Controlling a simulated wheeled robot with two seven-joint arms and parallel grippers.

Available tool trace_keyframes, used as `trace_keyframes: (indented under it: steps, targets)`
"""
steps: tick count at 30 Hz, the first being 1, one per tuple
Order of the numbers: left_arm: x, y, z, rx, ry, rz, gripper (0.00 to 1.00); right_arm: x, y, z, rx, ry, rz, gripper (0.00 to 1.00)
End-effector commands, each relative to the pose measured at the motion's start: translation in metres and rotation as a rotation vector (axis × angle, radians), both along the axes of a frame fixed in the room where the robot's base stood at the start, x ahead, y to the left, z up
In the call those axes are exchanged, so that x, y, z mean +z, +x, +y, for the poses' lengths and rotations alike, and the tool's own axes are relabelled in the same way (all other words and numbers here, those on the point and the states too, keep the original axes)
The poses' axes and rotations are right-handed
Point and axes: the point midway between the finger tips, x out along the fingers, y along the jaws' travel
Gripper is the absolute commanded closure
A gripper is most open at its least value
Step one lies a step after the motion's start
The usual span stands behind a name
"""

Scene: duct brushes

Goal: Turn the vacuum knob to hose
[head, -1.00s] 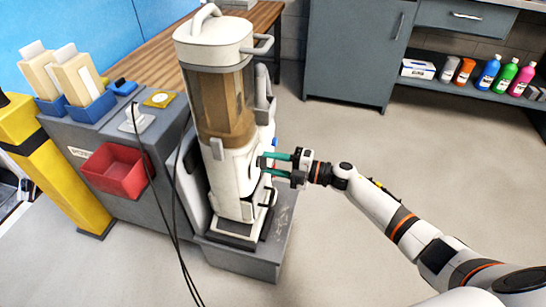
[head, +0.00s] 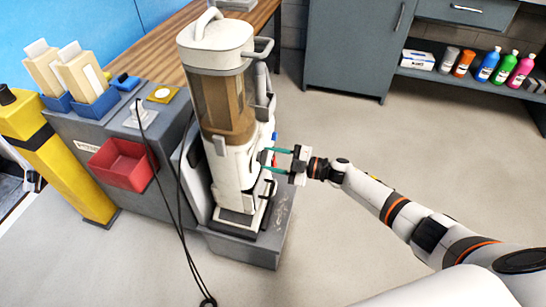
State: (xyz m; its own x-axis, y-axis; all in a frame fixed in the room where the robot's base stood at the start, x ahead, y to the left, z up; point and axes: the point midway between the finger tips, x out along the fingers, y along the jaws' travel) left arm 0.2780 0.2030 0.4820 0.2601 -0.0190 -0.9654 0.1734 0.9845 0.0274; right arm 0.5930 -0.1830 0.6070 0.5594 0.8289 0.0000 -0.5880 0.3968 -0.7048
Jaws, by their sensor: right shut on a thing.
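The vacuum (head: 235,155) stands upright, cream white with a clear brown-tinted bin and a handle on top. My right gripper (head: 263,162) reaches it from the right, with its two teal fingertips at the side of the lower body. It is shut on the vacuum knob, which is mostly hidden at the fingertips and the body's edge, so its pointer cannot be read. Small blue and red marks (head: 275,137) show on that side just above the fingers. My left gripper is not in view.
The vacuum stands on a low grey plinth (head: 247,248). Left of it are a grey cabinet with a red bin (head: 122,165) and a yellow post (head: 62,165). Black cables (head: 178,215) hang in front. A shelf of bottles (head: 487,66) is far right. Floor right of the vacuum is clear.

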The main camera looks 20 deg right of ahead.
Motion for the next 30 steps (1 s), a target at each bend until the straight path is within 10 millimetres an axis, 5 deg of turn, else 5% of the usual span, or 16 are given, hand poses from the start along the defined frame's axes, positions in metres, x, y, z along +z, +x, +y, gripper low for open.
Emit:
trace_keyframes:
  steps: [14,15,18,30]
  targets:
    - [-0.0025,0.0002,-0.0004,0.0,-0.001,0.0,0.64,-0.0009,0.0001,-0.0009,-0.003,0.007,0.013,0.81]
    - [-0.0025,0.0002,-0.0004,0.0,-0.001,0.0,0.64,-0.0009,0.0001,-0.0009,-0.003,0.007,0.013,0.52]
    - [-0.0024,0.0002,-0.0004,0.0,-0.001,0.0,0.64,-0.0008,0.0001,-0.0008,-0.002,0.007,0.012,0.36]
    - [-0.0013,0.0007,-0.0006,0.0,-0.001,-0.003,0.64,-0.0004,-0.0053,-0.008,-0.001,0.005,0.011,0.36]
